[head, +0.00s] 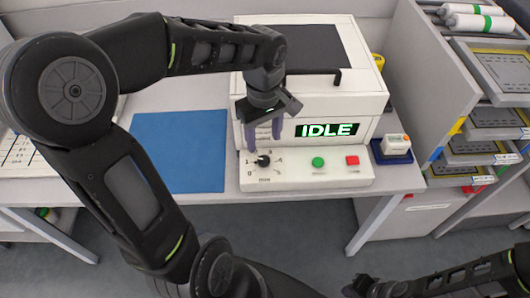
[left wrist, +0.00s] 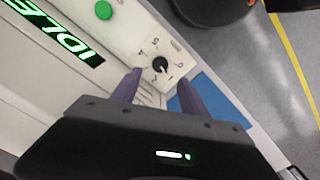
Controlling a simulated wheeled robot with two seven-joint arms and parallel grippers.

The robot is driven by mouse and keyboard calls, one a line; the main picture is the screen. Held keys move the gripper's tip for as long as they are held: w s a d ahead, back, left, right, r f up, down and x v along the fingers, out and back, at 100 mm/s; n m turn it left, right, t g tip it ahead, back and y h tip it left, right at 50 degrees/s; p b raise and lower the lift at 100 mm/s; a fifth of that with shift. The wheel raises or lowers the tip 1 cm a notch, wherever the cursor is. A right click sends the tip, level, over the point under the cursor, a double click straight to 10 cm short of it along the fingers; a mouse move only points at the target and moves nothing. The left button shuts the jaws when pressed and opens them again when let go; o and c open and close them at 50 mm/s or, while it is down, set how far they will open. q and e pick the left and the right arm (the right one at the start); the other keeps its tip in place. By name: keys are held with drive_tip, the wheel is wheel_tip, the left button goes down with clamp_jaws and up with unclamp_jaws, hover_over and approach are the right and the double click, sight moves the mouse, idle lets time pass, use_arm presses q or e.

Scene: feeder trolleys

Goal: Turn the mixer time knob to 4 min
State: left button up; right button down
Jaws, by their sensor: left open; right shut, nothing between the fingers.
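The mixer is a white box (head: 310,110) with a dark top window and a green display (head: 327,130) reading IDLE. On its front panel sits the small black time knob (head: 264,160), with printed marks around it; I cannot read its setting surely. My left gripper (head: 264,146) is open and points down just above and behind the knob. In the left wrist view, the knob (left wrist: 160,64) shows beyond and between the two open fingers (left wrist: 158,88), apart from them. My right gripper (head: 372,288) is low at the bottom edge, shut and empty, away from the mixer.
A green button (head: 318,162) and a red button (head: 352,160) sit right of the knob. A blue mat (head: 178,152) lies left on the table. A small white box in a blue tray (head: 378,152) stands right. A shelf trolley (head: 440,110) fills the right side.

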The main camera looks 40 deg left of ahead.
sight(264, 159)
use_arm(q)
wheel_tip(264, 159, down, 8)
drive_tip(key=shift+r, duration=0.15)
idle(0.3)
clamp_jaws()
idle(0.4)
